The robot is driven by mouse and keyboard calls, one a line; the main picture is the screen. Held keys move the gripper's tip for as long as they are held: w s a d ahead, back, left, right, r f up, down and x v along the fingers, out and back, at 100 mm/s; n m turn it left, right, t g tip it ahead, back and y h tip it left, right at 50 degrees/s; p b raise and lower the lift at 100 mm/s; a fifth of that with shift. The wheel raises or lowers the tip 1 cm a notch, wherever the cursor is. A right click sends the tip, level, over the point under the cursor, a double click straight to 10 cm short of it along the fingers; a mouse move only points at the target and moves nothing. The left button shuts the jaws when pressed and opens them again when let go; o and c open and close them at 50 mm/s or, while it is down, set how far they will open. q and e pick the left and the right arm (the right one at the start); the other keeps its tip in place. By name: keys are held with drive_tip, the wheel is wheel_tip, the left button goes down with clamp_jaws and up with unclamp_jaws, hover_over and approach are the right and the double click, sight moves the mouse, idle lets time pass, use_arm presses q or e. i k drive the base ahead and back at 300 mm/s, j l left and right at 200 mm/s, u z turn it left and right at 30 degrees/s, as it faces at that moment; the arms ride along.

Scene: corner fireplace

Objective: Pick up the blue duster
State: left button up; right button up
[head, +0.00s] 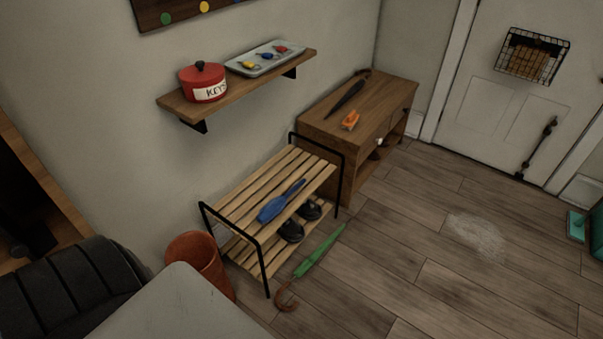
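The blue duster (273,209) lies on the top slatted shelf of a shoe rack (243,201). Its wide blue head is toward the front left and its thin handle points to the back right. Nothing covers it. Neither of my grippers shows in the head view, so nothing of mine is seen near the duster.
Black shoes (291,231) sit on the rack's lower shelf. A wooden cabinet (381,118) holds a dark umbrella (345,98) and an orange item (350,120). The floor rightward is mostly clear.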

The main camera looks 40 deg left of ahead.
sight(266, 213)
drive_tip(key=i, duration=2.05)
drive_tip(key=i+u, duration=0.1)
drive_tip(key=u, duration=0.35)
drive_tip(key=i+u, duration=0.1)
drive_tip(key=u, duration=0.35)
drive_tip(key=i+l+u, duration=0.1)
drive_tip(key=u, duration=0.35)
drive_tip(key=l+u, duration=0.15)
drive_tip(key=u, duration=0.3)
drive_tip(key=i, duration=0.05)
